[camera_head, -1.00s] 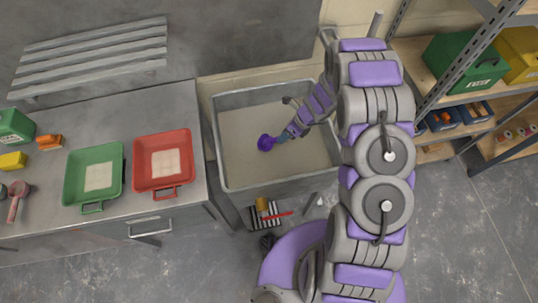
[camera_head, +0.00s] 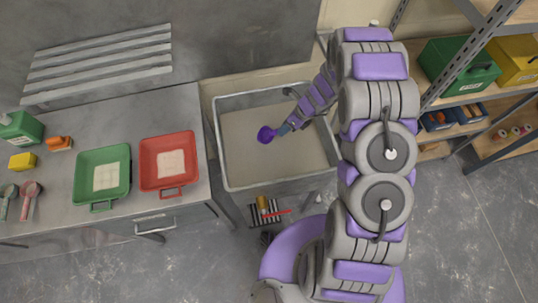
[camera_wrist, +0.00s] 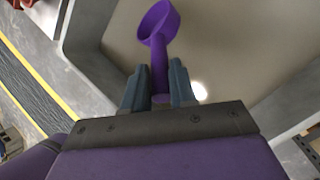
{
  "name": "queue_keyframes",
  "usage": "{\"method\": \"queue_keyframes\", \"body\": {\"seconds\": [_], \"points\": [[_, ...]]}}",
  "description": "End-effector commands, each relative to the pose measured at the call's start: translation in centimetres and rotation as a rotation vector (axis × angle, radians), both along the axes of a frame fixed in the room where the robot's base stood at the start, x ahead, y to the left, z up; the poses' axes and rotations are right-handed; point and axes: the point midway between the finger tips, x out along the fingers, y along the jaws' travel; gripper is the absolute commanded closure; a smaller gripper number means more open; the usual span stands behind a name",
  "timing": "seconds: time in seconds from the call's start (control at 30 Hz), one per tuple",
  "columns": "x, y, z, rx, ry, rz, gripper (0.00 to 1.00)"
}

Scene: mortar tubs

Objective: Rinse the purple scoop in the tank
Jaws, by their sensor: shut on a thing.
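The purple scoop (camera_head: 266,134) is over the tank (camera_head: 224,172), a grey-rimmed rectangular basin with a pale inside. My gripper (camera_head: 288,128) is shut on the scoop's handle. In the wrist view my two blue-grey fingers (camera_wrist: 158,88) sit on either side of the handle, and the scoop's round bowl (camera_wrist: 158,20) points away from me. The tank's inner walls show around it in the wrist view. I cannot tell how deep the scoop is or whether it touches water.
Left of the tank, a metal counter (camera_head: 150,110) holds a green tray (camera_head: 80,178) and a red tray (camera_head: 146,172), each with pale material. Two more scoops (camera_head: 30,190) lie at far left. Shelves with boxes (camera_head: 445,62) stand right.

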Motion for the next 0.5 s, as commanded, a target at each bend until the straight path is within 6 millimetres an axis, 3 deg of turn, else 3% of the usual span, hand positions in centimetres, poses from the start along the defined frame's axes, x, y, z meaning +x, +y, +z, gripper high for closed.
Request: {"method": "queue_keyframes", "body": {"seconds": [0.5], "points": [[0.1, 0.0, 4.1, 0.0, -0.001, -0.001, 1.0]]}}
